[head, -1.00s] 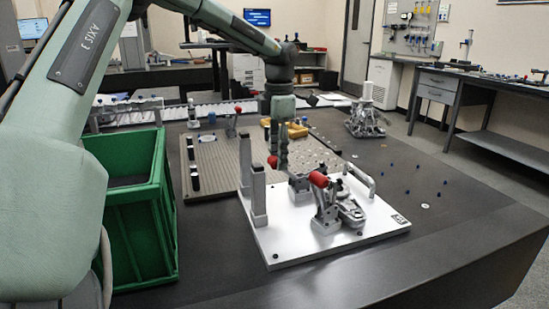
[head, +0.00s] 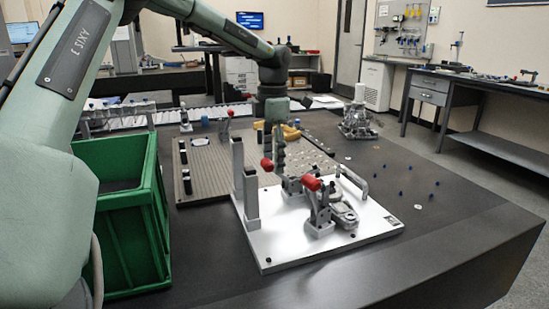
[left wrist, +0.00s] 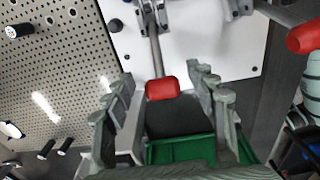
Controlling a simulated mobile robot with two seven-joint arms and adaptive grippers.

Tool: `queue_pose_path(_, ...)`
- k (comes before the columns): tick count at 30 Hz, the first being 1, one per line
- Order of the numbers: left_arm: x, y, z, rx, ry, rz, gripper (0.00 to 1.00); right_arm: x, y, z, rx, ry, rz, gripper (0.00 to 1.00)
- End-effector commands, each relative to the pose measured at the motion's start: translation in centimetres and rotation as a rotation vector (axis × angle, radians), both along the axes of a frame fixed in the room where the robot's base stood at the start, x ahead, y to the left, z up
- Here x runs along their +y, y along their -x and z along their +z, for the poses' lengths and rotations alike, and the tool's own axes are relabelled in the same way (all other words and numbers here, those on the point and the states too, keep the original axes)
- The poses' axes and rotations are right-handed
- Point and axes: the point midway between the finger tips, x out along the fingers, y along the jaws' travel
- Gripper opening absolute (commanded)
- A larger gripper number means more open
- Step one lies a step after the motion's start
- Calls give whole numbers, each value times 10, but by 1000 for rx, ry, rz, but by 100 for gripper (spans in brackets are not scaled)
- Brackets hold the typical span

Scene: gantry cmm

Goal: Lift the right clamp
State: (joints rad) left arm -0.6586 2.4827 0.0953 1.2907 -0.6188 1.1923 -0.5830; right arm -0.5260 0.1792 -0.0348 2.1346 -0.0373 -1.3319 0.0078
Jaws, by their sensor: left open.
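Two toggle clamps with red handle grips stand on a white fixture plate (head: 285,245). The farther clamp's red grip (head: 266,164) is beside my left gripper (head: 280,172); the gripper hides much of that clamp. The nearer clamp's red grip (head: 312,183) is further right in the head view. In the left wrist view the fingers of my left gripper (left wrist: 163,95) are open, and the farther grip (left wrist: 162,88) appears between them, with no clear contact. The nearer grip (left wrist: 305,38) is at the right edge there. My right gripper is not in view.
Two grey posts (head: 251,200) rise from the plate's left side. A green crate (head: 125,235) stands at the left. A perforated plate (head: 205,165) lies behind the fixture, and a metal handle (head: 356,182) rises at its right. The dark tabletop is mostly clear at the right.

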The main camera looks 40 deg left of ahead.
Motion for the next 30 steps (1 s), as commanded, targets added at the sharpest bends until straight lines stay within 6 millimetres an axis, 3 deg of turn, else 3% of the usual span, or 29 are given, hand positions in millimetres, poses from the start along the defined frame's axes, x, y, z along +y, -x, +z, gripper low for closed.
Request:
queue_pose_path(18, -1, -2, 108, -6, 0, -1, 57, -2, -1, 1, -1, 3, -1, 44)
queue_pose_path(30, -1, -1, 119, -4, 1, -1, 57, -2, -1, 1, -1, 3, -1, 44)
